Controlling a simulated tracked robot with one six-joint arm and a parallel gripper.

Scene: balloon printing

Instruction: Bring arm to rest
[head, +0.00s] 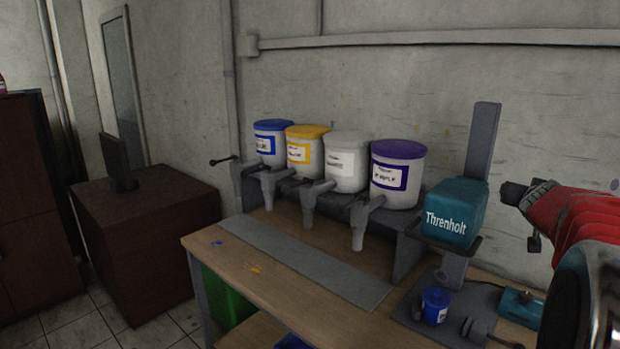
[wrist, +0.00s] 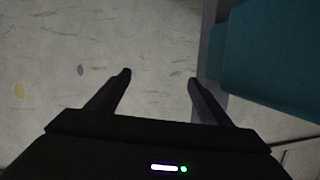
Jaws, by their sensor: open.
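My gripper (wrist: 159,77) shows in the wrist view with its two dark fingers spread apart and nothing between them. Behind the fingers is a pale, stained wall. In the head view my red arm comes in from the right, and its dark end stands raised beside the teal Threnholt machine (head: 453,212), apart from it. The fingers are hard to make out there. The machine's teal housing also fills the upper right of the wrist view (wrist: 270,50), close to the right finger.
Several paint tubs, including a purple-lidded one (head: 398,175), stand on a grey rack with taps over the wooden table (head: 215,240). A small blue cup (head: 435,306) stands below the machine. A dark cabinet (head: 150,235) is at left. The table's front strip is clear.

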